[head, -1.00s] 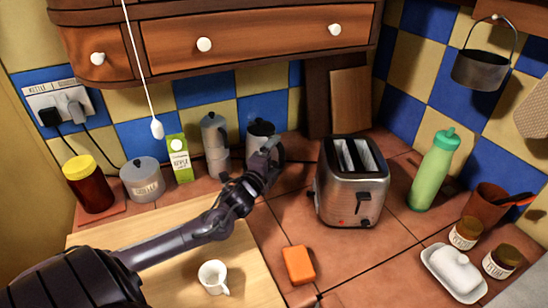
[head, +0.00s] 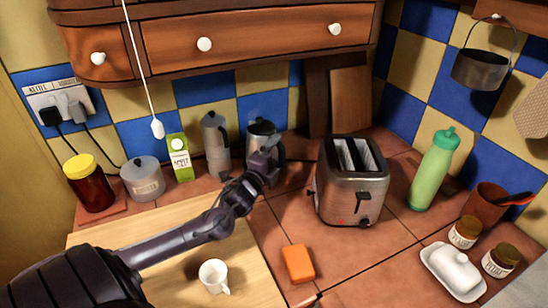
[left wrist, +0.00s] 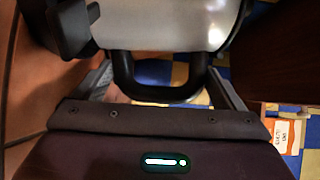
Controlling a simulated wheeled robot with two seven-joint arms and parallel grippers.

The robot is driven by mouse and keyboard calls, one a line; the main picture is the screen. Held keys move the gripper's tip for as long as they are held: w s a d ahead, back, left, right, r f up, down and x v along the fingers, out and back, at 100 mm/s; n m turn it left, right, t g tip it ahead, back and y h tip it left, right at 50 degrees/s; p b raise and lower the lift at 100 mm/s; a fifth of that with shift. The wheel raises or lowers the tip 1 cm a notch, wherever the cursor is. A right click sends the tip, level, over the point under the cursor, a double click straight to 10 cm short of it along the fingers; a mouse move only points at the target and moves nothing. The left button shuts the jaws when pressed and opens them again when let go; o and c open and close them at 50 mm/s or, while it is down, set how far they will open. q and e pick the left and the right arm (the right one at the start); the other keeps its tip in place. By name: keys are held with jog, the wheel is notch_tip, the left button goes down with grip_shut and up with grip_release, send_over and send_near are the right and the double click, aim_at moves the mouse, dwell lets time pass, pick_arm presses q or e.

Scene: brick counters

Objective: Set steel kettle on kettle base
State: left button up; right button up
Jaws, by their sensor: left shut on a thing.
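The steel kettle (head: 258,136), with a dark lid and black handle, stands upright at the back of the counter, left of the toaster. In the left wrist view its pale metal body (left wrist: 165,22) fills the top, and its black looped handle (left wrist: 160,94) lies between my fingers. My left gripper (head: 270,155) is shut on the kettle's handle, at the kettle's front right. I cannot make out the kettle base; the kettle and my gripper hide the spot beneath. Whether the kettle's underside touches anything is unclear. My right gripper is not in view.
The toaster (head: 352,190) is to the right. A white mug (head: 213,275) and an orange block (head: 298,263) are in front. The tiles between block and toaster are clear.

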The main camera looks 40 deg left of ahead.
pick_arm(q)
jog(key=shift+f+b, duration=0.45)
jog(key=shift+f, duration=0.05)
jog(key=o, duration=1.4)
jog(key=shift+o, duration=0.2)
jog(key=shift+s+d+f, duration=0.1)
jog(key=shift+f, duration=0.1)
jog(key=shift+s+d+r+p, duration=0.1)
jog(key=shift+s+d+p, duration=0.05)
jog(key=shift+s+p, duration=0.5)
jog(key=s+p, duration=0.3)
jog(key=s, duration=0.1)
jog(key=shift+d+r, duration=0.1)
jog(key=shift+d, duration=0.2)
jog(key=shift+s+d+p, duration=0.2)
jog(key=shift+s+p, duration=0.45)
jog(key=shift+s, duration=0.35)
jog(key=shift+s+d+p, duration=0.2)
jog(key=shift+s+p, duration=0.45)
jog(key=shift+s, duration=0.3)
jog(key=shift+s+d+p, duration=0.15)
jog(key=shift+s+p, duration=0.25)
jog(key=shift+s, duration=0.4)
